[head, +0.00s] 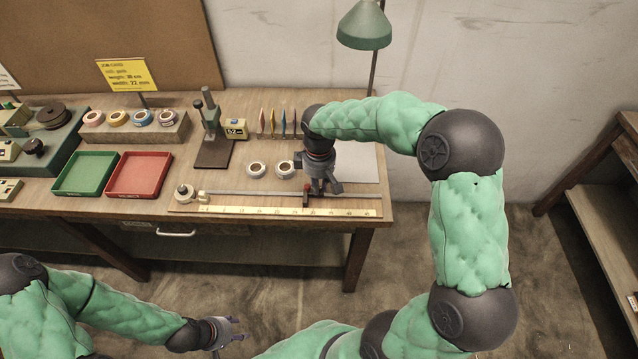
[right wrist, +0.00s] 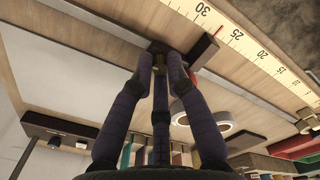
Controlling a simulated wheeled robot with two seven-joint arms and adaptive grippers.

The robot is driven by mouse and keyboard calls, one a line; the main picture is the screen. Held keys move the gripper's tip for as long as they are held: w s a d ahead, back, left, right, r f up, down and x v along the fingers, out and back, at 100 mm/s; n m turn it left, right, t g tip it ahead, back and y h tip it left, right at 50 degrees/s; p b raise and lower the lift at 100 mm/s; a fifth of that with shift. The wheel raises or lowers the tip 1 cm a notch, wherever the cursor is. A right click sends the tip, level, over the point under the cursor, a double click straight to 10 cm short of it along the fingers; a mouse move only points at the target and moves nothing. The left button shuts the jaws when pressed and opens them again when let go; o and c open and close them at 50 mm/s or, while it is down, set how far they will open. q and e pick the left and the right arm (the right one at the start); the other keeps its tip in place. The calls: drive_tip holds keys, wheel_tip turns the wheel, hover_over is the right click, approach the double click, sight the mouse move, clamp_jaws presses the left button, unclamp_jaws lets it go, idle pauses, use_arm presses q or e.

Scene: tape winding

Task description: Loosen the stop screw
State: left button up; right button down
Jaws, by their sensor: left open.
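The measuring rail (head: 240,192) runs along the front of the bench above a yellow scale (head: 270,210). A dark stop block with a red pointer (head: 306,197) sits on the rail; it also shows in the right wrist view (right wrist: 204,50), near the 25-30 marks. My right gripper (head: 324,188) is over the rail just right of the block, pointing down. In the right wrist view its fingertips (right wrist: 162,58) close in around a small brass stop screw (right wrist: 159,69), mostly hidden between them. My left gripper (head: 236,334) is open and empty, in front of the bench.
Two white tape rolls (head: 257,170) lie behind the rail. A green tray (head: 87,173) and a red tray (head: 139,174) stand at left. A dark stand (head: 213,140) and coloured upright pieces (head: 278,122) are further back. A lamp (head: 365,27) rises behind.

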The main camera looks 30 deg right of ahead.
drive_tip(key=shift+r+m+p, duration=0.1)
drive_tip(key=shift+m+p, duration=0.65)
drive_tip(key=shift+m, duration=0.25)
drive_tip(key=m+p, duration=0.1)
drive_tip(key=m, duration=0.1)
drive_tip(key=shift+m, duration=0.4)
drive_tip(key=c, duration=1.2)
unclamp_jaws()
wheel_tip(320, 180, up, 12)
drive_tip(key=shift+f, duration=0.1)
drive_tip(key=shift+f, duration=0.1)
